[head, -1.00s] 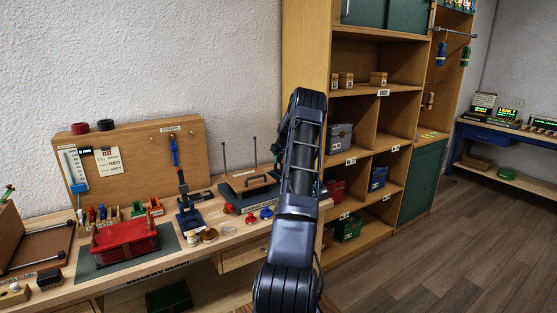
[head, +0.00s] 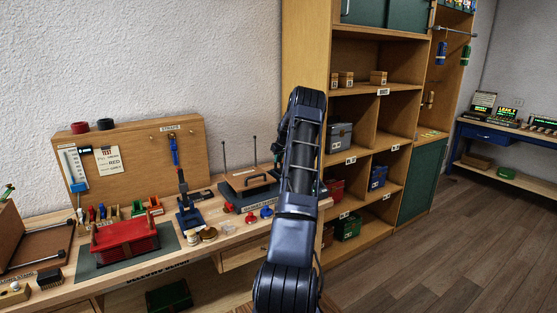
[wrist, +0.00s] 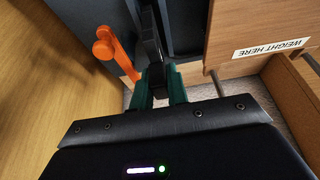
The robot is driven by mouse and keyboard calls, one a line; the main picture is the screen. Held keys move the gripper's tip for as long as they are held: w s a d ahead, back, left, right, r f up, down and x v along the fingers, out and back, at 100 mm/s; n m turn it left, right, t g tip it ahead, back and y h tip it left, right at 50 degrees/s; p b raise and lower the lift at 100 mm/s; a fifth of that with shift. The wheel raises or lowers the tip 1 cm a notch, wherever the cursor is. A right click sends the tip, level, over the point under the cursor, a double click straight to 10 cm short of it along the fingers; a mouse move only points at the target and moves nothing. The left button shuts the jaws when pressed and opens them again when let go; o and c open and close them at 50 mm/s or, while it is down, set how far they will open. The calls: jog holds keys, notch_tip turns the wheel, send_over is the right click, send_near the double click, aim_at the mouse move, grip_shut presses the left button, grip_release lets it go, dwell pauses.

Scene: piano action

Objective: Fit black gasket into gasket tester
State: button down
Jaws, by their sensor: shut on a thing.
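In the wrist view, the green fingertips of my gripper (wrist: 160,90) are shut on a narrow black piece (wrist: 152,45). It is seen nearly edge-on, so I cannot tell whether it is the black gasket. An orange handle (wrist: 112,50) stands just left of it, apart from the fingers. On the far right bench stand units with lit displays (head: 507,114), one reading "LEAK"; I cannot tell whether one is the gasket tester.
Tall shelving (head: 308,70) rises beside my arm. A wooden part labelled "WEIGHT HERE" (wrist: 270,48) is close right of my gripper. The right floor is clear.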

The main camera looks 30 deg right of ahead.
jog(key=shift+f, duration=2.1)
dwell(1.6)
jog(key=c, duration=1.1)
grip_release()
jog(key=shift+o, duration=0.2)
jog(key=shift+r, duration=3.75)
